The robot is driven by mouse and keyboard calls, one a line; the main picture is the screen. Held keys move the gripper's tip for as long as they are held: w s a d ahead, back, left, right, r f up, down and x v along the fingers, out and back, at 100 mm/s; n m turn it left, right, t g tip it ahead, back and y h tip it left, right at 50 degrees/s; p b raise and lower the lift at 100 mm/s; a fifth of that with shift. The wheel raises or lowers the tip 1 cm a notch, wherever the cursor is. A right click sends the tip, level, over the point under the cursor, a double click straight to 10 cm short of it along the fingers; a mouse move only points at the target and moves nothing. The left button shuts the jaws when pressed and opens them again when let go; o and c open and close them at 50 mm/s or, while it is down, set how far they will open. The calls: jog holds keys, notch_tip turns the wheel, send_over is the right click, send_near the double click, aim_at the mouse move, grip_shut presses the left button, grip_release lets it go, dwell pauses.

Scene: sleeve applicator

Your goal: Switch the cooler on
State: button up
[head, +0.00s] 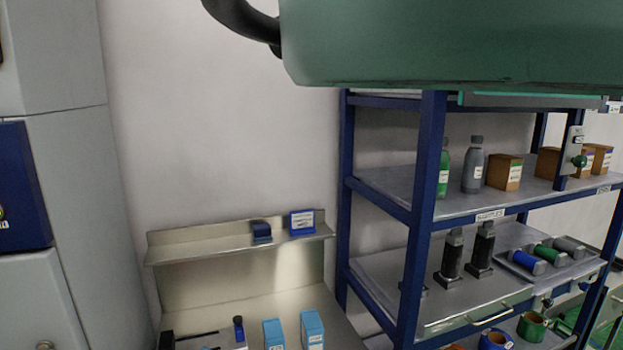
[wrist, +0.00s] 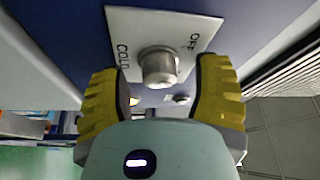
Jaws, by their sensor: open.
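In the wrist view a silver round knob (wrist: 158,68) stands out from a white plate (wrist: 125,22) on a blue panel (wrist: 85,18). The plate is marked COLD on the left and OFF on the right. The way the knob points is hard to make out. My gripper (wrist: 161,72) is open, with one yellow ribbed finger on each side of the knob. Gaps show between the fingers and the knob, so it is not gripped. My gripper does not show in the head view.
In the head view a grey cabinet with a dark blue panel (head: 22,185) stands at the left. A steel wall shelf (head: 190,248) holds small blue items. A blue-framed rack (head: 420,190) at the right holds bottles, boxes and mugs.

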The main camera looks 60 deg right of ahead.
jog(key=shift+a, duration=0.15)
jog(key=v, duration=1.2)
